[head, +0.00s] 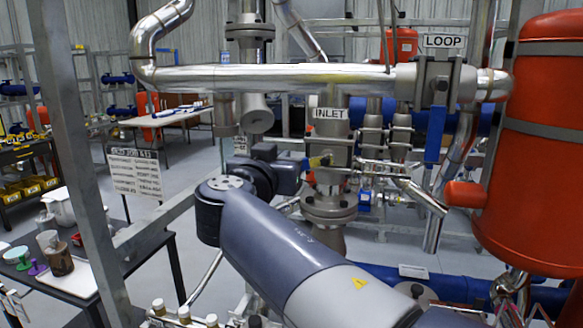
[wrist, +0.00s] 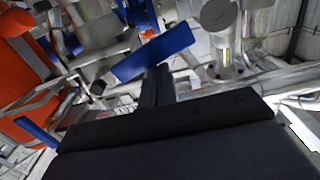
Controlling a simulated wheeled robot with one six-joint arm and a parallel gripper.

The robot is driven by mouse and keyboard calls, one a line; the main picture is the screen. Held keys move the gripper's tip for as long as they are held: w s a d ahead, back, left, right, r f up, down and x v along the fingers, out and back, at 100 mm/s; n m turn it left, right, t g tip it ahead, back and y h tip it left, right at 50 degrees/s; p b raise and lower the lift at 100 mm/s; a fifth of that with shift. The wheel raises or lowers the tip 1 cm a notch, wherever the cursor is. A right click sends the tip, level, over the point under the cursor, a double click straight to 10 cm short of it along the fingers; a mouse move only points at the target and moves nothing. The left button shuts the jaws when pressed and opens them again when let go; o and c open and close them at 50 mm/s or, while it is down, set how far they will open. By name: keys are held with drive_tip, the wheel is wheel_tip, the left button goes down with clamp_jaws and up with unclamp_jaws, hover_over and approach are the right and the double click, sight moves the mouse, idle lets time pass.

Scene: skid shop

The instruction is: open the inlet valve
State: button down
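The inlet valve (head: 330,152) is a grey metal body under the INLET label (head: 330,114), in the middle of the head view. A small blue part (head: 307,164) shows at its left, beside my gripper (head: 298,168); the gripper hides the rest there. In the wrist view a blue lever (wrist: 153,53) slants across, just beyond the tips of my gripper (wrist: 160,70). The dark fingers stand close together with no clear gap, and appear shut with nothing seen between them. I cannot tell whether they touch the lever.
The LOOP valve (head: 440,82) has a blue lever (head: 435,134) hanging down. A steel pipe (head: 290,78) runs above my arm. An orange tank (head: 535,150) stands at the right, a steel post (head: 72,120) at the left. Thin tubing (head: 400,178) lies right of the inlet valve.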

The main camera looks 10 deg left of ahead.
drive_tip(key=shift+f+b, duration=0.35)
drive_tip(key=shift+f, duration=0.25)
drive_tip(key=f+b, duration=0.2)
drive_tip(key=b, duration=0.1)
drive_tip(key=shift+d+f, duration=0.3)
